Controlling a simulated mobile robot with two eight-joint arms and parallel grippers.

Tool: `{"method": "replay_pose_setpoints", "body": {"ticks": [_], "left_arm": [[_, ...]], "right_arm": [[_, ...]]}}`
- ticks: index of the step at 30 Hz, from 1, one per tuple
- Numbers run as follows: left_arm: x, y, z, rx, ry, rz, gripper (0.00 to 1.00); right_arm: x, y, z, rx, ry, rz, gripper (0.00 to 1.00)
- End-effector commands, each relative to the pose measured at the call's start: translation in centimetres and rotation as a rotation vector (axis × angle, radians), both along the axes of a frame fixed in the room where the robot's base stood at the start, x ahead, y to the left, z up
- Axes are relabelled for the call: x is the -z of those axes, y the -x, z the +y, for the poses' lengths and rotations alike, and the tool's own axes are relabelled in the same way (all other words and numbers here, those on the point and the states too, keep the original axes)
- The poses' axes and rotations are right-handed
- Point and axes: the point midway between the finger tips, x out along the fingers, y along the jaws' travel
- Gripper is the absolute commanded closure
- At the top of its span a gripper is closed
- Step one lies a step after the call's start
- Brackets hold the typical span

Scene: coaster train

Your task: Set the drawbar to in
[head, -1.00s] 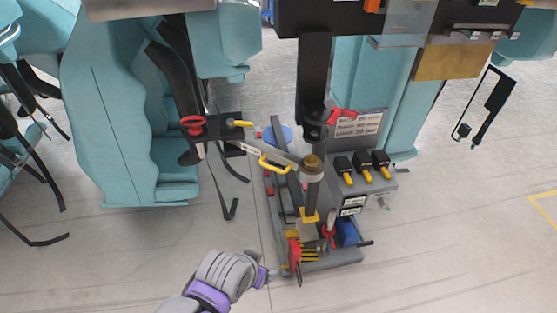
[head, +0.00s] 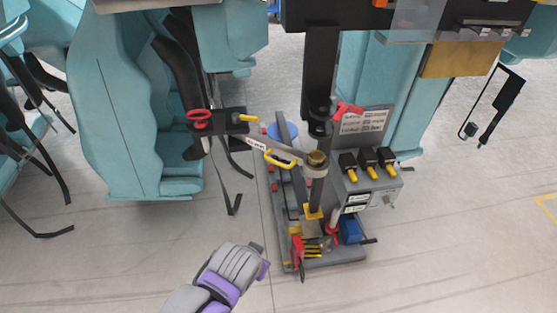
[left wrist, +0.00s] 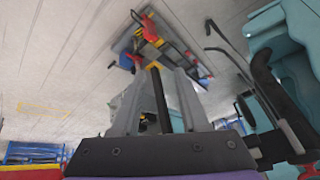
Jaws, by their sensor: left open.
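A long grey bar with a white label and a yellow loop handle (head: 281,159) runs from the dark bracket to the brass-topped post (head: 316,160) in the head view. I cannot tell for sure whether this is the drawbar; its label is too small to read. My left gripper (head: 264,257) is low in the head view, left of the stand's front red lever (head: 297,256) and apart from it. In the left wrist view, the left gripper's two grey fingers (left wrist: 158,100) are spread with nothing held between them. My right gripper is not in view.
The grey stand base (head: 335,259) carries a blue block (head: 350,231) and several yellow-tipped black switches (head: 367,162). A red knob (head: 199,119) sits on the bracket at left. Teal seats (head: 115,120) flank the stand. Floor in front is clear.

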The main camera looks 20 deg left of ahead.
Motion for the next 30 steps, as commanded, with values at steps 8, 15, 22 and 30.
{"method": "replay_pose_setpoints", "body": {"ticks": [8, 15, 22, 30], "left_arm": [[0.6, -5.4, 4.9, 0.118, -0.574, -0.039, 0.55], [-3.7, -11.5, 4.0, 0.183, -1.068, -0.237, 0.55], [-7.5, -14.2, 0.2, 0.204, -1.351, -0.436, 0.55], [-8.8, -15.5, -0.1, 0.204, -1.414, -0.484, 0.55]], "right_arm": [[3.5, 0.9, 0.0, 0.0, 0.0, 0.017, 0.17], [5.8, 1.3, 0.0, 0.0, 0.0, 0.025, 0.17], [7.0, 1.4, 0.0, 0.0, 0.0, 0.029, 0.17], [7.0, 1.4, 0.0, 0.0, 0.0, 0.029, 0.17]]}}
